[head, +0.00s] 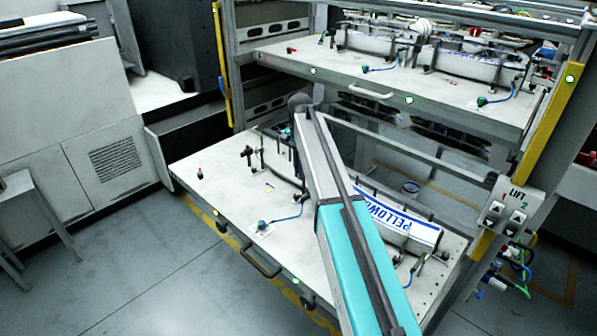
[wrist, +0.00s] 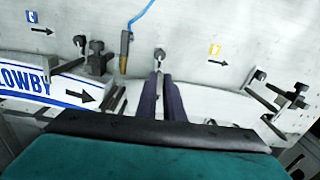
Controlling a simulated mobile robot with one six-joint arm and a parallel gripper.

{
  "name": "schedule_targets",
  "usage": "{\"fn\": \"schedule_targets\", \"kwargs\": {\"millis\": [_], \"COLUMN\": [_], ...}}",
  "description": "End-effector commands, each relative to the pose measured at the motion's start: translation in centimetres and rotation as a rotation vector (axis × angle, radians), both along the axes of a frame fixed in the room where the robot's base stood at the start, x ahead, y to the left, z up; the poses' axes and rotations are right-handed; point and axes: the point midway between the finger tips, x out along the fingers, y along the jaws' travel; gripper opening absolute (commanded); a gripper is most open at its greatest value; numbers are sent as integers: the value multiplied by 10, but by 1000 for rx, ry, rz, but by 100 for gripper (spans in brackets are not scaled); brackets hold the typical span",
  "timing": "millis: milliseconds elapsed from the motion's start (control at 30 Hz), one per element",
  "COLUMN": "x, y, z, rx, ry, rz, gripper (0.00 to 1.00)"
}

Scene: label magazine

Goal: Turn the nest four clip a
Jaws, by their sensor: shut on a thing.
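In the wrist view my gripper (wrist: 160,80) is shut, its two dark fingers close together around the stem of a small clip. The clip's dark round knob (wrist: 160,53) shows just beyond the fingertips, against the pale tray (wrist: 190,25); the part between the fingers is hidden. A yellow tag (wrist: 214,50) with an arrow lies to its right and a blue tag (wrist: 32,17) with an arrow to the far left; I cannot read their marks for sure. In the head view my arm covers the gripper and the clip on the lower tray (head: 215,180).
A white label stack with blue print (wrist: 35,85) lies left of the fingers. Black clamps stand at left (wrist: 97,60) and right (wrist: 292,98). A blue hose with a brass fitting (wrist: 126,45) is close by. The upper tray (head: 290,55) hangs above the lower one.

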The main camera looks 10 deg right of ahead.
Motion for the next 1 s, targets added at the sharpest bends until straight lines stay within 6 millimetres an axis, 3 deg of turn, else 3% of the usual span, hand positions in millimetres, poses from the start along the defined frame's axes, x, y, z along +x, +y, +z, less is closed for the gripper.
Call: {"fn": "schedule_targets", "kwargs": {"millis": [1000], "x": [14], "y": [-1], "z": [0], "rx": [-11], "ry": [2], "rz": [-831], "gripper": [0]}}
